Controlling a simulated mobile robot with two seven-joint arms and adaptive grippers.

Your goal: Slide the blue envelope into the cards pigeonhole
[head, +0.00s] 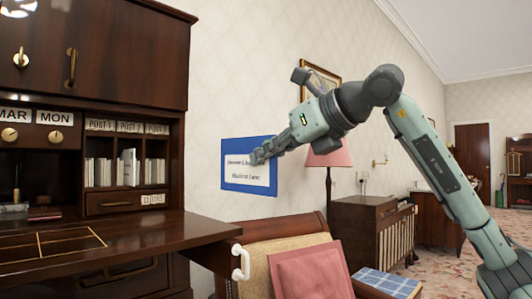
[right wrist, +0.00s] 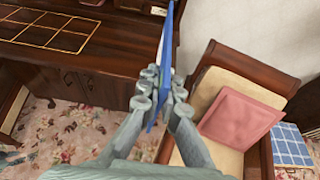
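The blue envelope (head: 240,146), with a white printed panel facing me, is in the air right of the desk cabinet. My right gripper (head: 262,155) is shut on its right edge. In the right wrist view the envelope (right wrist: 165,45) is edge-on between the fingers (right wrist: 164,95). The pigeonholes (head: 125,160) are in the cabinet at left.
White upright papers (head: 128,167) stand in the pigeonholes. A small drawer (head: 115,203) is below. The desk top (head: 150,228) juts out in front, with yellow-outlined squares. A chair with a pink cushion (head: 308,272) stands right of the desk. A pink lamp (head: 328,155) is behind my right arm.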

